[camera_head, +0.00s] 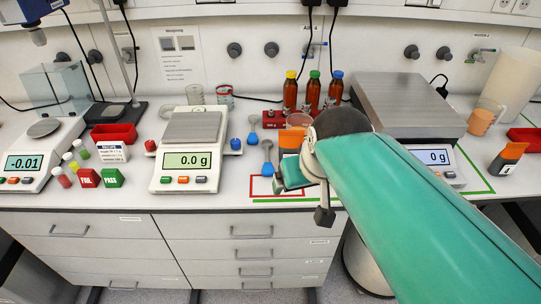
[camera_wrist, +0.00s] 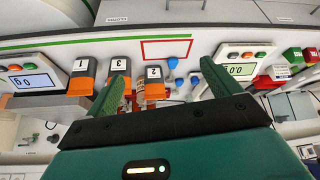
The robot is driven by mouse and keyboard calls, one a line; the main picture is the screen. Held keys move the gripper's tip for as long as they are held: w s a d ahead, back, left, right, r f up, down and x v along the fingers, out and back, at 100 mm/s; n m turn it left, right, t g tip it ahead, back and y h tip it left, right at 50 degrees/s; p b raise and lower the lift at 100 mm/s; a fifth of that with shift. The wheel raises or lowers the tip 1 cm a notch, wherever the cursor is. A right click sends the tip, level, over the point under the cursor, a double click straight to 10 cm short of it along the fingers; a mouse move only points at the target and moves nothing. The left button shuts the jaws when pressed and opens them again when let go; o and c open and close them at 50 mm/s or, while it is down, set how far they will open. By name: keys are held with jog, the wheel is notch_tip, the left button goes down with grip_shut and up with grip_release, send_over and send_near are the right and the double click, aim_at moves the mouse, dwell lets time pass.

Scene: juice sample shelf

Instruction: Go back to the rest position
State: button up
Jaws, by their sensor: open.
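My gripper (camera_wrist: 165,82) is open in the wrist view, with its two green fingers apart. An orange-and-black container labelled 2 (camera_wrist: 153,83) shows between the fingers; I cannot tell how far beyond them it stands. Containers labelled 3 (camera_wrist: 118,65) and 1 (camera_wrist: 81,76) are to its left in that view. In the head view, my gripper (camera_head: 296,186) hangs over the bench near the red outline (camera_head: 262,188), partly hidden by my arm. An orange part (camera_head: 291,139) shows just behind it. Another orange-and-black container (camera_head: 507,158) stands at the right.
The middle balance (camera_head: 190,150) reads 0.0 g with a bare pan. A larger scale (camera_head: 405,105) stands behind my arm. Brown bottles (camera_head: 311,92) stand at the back. FAIL (camera_head: 87,178) and PASS (camera_head: 111,178) blocks are at left.

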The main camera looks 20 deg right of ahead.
jog(key=shift+n, duration=0.3)
jog(key=s+a, duration=0.1)
jog(key=s+a+f, duration=0.1)
jog(key=s+a, duration=0.1)
jog(key=shift+s+a, duration=0.3)
dwell(0.7)
